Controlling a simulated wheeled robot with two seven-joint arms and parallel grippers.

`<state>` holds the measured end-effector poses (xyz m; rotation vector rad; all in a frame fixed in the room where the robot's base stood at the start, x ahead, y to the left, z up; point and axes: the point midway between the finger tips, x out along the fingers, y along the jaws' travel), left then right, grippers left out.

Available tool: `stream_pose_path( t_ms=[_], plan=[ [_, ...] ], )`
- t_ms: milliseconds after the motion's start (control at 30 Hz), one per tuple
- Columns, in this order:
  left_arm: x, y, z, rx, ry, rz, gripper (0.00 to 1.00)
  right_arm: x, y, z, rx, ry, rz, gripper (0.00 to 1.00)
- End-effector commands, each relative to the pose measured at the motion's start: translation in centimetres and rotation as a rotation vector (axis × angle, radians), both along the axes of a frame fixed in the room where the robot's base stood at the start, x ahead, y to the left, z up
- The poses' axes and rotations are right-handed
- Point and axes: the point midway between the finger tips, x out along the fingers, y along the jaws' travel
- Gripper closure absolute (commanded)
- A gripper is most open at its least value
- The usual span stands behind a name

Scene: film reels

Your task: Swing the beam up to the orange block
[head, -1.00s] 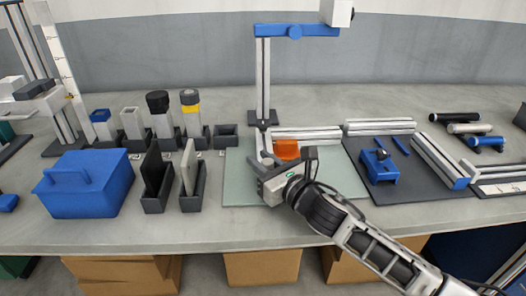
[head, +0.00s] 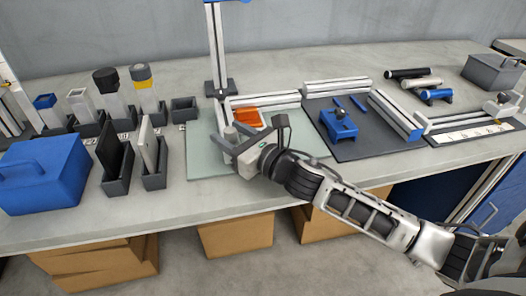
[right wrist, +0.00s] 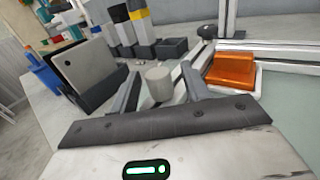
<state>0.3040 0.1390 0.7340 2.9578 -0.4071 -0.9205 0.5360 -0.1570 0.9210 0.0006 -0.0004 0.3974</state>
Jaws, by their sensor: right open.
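The orange block (head: 247,117) sits on a low white pad on the pale glass plate, right of the beam. It also shows in the right wrist view (right wrist: 231,70). The light beam (head: 229,112) lies low over the plate, running from a dark round knob by the upright post towards my gripper. A grey upright peg (right wrist: 158,84) stands at its near end. There is a visible gap between beam and block. My right gripper (head: 229,141) is open, with the peg between its fingers; I cannot tell whether they touch it. My left gripper is out of view.
Fixed rails (head: 335,86) run behind and right of the plate, beside a dark mat with a blue fixture (head: 339,127). Dark slotted holders (head: 153,177) and a blue box (head: 43,172) stand left. The post (head: 216,50) rises behind. The plate's front is bare.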

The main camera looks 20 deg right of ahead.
Motion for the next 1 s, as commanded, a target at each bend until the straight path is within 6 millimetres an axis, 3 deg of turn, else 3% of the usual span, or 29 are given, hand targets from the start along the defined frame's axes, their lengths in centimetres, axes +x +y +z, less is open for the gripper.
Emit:
stream_pose_path(
  t_ms=[200, 500, 733, 1000],
  plan=[
    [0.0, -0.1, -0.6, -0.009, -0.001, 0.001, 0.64, -5.0, -2.1, -0.4, -0.005, 0.003, 0.000, 0.53],
    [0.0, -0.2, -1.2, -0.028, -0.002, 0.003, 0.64, -10.4, -4.3, -0.3, -0.002, 0.003, 0.002, 0.53],
    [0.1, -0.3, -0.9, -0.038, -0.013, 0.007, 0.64, -12.2, -5.1, -0.1, 0.001, 0.001, 0.001, 0.53],
    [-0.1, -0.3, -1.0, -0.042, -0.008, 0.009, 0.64, -12.6, -5.3, 0.0, 0.000, 0.000, 0.001, 0.53]
  ],
)
